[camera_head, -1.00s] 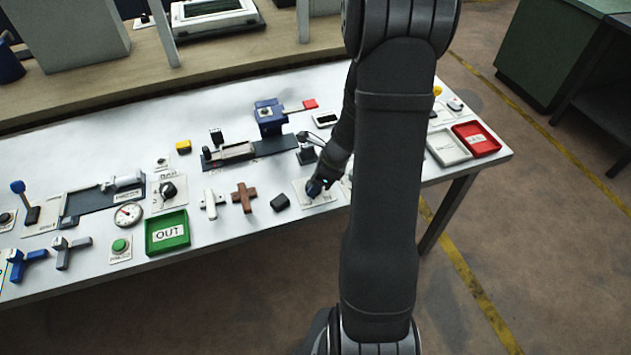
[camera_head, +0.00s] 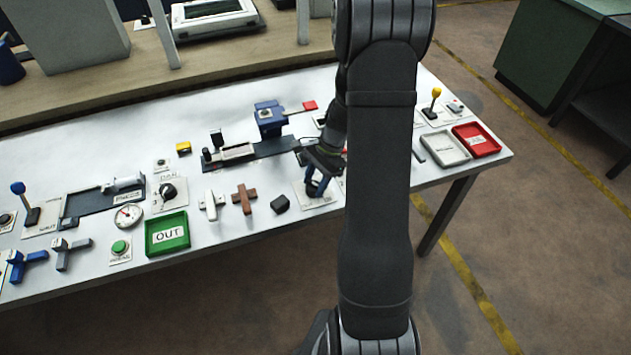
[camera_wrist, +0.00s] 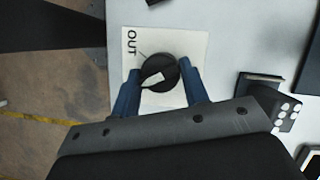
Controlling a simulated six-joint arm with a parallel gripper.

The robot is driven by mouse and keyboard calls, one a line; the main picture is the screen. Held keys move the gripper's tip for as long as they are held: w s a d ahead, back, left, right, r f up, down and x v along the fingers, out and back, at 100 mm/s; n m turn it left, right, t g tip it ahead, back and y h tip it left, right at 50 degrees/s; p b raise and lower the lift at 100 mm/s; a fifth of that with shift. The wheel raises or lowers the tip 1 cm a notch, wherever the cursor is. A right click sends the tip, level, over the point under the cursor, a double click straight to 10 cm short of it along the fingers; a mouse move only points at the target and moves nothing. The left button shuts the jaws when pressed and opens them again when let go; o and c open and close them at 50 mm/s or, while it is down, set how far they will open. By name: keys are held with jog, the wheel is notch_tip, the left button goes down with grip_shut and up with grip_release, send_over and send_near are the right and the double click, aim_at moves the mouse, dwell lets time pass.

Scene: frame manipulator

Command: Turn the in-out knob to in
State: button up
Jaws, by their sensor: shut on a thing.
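The in-out knob (camera_wrist: 158,70) is a round black knob on a white plate (camera_wrist: 195,42) marked OUT at its upper left in the wrist view. No IN label shows there. My gripper (camera_wrist: 160,84) has its two blue fingers on either side of the knob, shut on it. A pale patch shows on the knob's lower part; which way its pointer faces is hard to tell. In the head view my gripper (camera_head: 318,185) is down at the plate (camera_head: 308,203), and the knob is hidden by the fingers.
A small black block (camera_head: 280,203) lies just left of the plate. A brown cross-shaped piece (camera_head: 245,197) and a white one (camera_head: 212,204) lie farther left. The blue vise-like fixture (camera_head: 269,118) stands behind. A green OUT tray (camera_head: 167,233) sits at the front edge.

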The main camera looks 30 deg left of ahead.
jog(key=shift+n, duration=0.6)
jog(key=o, duration=1)
jog(key=shift+c, duration=0.2)
jog(key=v, duration=1.7)
jog(key=shift+w+a+r, duration=0.2)
jog(key=shift+a, duration=0.05)
jog(key=shift+f, duration=0.1)
jog(key=x, duration=1.7)
jog(key=shift+s+d+f, duration=0.15)
jog(key=shift+s+d, duration=0.05)
